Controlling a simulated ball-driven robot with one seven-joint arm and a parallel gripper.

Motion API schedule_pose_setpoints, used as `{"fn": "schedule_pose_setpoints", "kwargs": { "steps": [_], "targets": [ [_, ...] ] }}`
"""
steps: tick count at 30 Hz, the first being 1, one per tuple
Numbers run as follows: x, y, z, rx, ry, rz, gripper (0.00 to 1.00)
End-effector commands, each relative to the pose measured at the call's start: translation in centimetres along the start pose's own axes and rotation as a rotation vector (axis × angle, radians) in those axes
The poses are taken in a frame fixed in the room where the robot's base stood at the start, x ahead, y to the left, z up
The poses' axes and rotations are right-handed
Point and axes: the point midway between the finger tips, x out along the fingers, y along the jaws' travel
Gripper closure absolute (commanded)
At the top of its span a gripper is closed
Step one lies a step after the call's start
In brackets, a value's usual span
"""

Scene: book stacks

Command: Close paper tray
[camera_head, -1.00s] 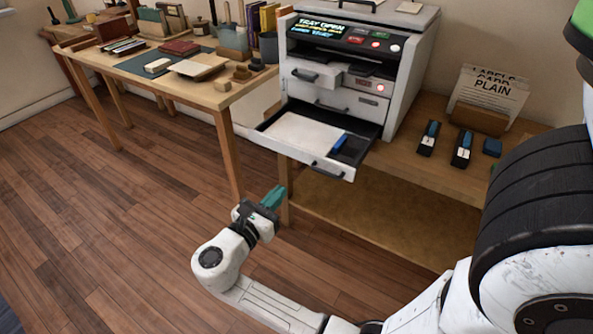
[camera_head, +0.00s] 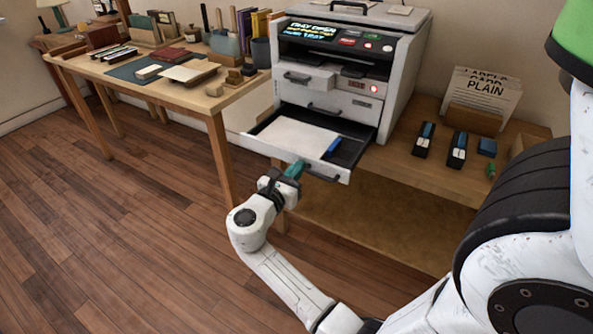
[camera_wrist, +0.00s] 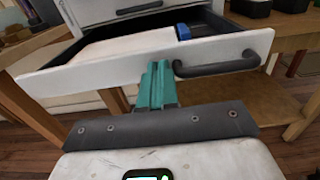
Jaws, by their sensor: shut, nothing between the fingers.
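The paper tray (camera_head: 262,145) is pulled out from the lower part of the white printer (camera_head: 397,85). White paper (camera_head: 295,137) and a small blue item (camera_head: 333,147) lie in it. The tray's front has a dark handle (camera_head: 322,175), which also shows in the wrist view (camera_wrist: 215,67). My gripper (camera_head: 294,169) is shut and empty, with teal fingers. It is at the tray's front, to the left of the handle. In the wrist view the fingertips (camera_wrist: 158,72) overlap the front panel (camera_wrist: 100,75); I cannot tell whether they touch it.
A second table (camera_head: 225,97) with books and desk items stands at the left. Open wooden floor (camera_head: 120,220) lies in front.

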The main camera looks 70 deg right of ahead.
Motion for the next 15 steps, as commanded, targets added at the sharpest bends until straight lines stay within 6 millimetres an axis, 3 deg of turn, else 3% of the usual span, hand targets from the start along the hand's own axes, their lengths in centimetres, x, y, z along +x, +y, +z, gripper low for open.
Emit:
{"fn": "schedule_pose_setpoints", "kwargs": {
  "steps": [8,11,15],
  "targets": [
    [0.6,0.0,0.1,0.0,0.0,-0.002,1.0],
    [1.8,0.0,0.2,0.001,0.0,-0.002,1.0],
    [4.9,-0.1,0.3,0.0,0.001,-0.006,1.0]
  ]
}}
